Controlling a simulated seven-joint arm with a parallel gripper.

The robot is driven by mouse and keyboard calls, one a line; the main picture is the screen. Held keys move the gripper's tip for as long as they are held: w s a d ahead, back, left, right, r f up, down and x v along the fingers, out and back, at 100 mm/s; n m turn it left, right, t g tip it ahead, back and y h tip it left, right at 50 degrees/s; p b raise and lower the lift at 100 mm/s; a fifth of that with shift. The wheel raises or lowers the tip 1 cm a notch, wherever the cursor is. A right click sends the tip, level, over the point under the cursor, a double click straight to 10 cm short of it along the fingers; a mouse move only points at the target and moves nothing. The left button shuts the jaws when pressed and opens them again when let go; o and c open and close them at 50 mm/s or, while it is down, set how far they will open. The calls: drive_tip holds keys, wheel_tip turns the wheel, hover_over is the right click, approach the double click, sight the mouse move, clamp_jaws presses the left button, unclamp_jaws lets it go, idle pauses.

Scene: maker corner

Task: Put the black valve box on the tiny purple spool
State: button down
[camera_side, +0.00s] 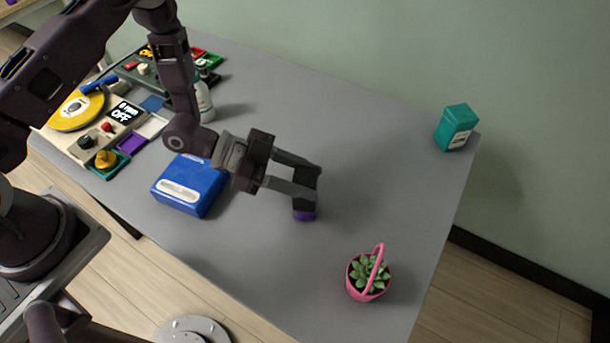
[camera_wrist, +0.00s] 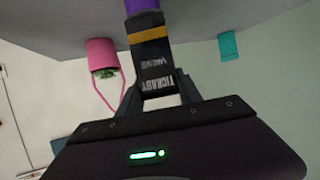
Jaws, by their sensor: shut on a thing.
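The black valve box (camera_wrist: 150,60), with an orange stripe and pale lettering, is between the fingers of my gripper (camera_wrist: 160,92) in the wrist view. In the side view my gripper (camera_side: 307,181) is shut on the box (camera_side: 304,198), which is partly hidden by the fingers. The tiny purple spool (camera_side: 304,215) stands on the grey table directly below the box. The spool (camera_wrist: 141,5) also shows at the top edge of the wrist view, against the box's far end. No gap shows between box and spool, but I cannot tell whether they touch.
A blue box (camera_side: 188,186) sits left of my gripper. A pink basket with a plant (camera_side: 368,276) stands near the front right edge. A teal box (camera_side: 456,127) is at the far right corner. A control panel (camera_side: 110,125) and a white bottle (camera_side: 204,101) are at the left.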

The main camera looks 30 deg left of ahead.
drive_tip(key=c, duration=0.8)
unclamp_jaws()
